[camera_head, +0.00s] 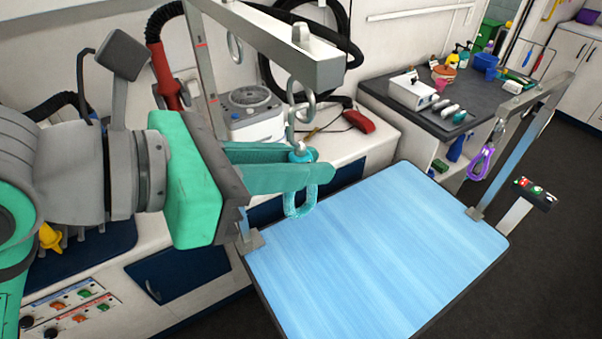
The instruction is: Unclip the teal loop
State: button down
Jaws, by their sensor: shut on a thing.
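The teal loop (301,202) hangs below a metal clip (300,150) at the end of the overhead grooming arm (270,45). My gripper (312,168) comes in from the left with its teal fingers shut on the loop's upper part, just under the clip. The clip hangs from a metal ring (301,103) on the arm. The fingers hide part of the loop's top, and I cannot tell whether the clip's gate is open or shut.
The blue grooming table (370,260) lies below, its top bare. A purple loop (481,162) hangs from the post arm at the right. A dark counter (400,95) with bottles stands at the back right.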

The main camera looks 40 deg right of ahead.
jog(key=shift+r, duration=0.75)
jog(key=shift+a, duration=0.15)
jog(key=shift+w+a, duration=0.3)
jog(key=shift+a, duration=0.75)
jog(key=shift+w+a, duration=0.25)
jog(key=shift+a, duration=0.75)
jog(key=shift+a, duration=0.1)
jog(key=shift+f+v, duration=0.15)
jog(key=shift+v, duration=0.8)
jog(key=shift+f+v, duration=0.15)
jog(key=shift+v, duration=0.85)
jog(key=shift+a, duration=0.1)
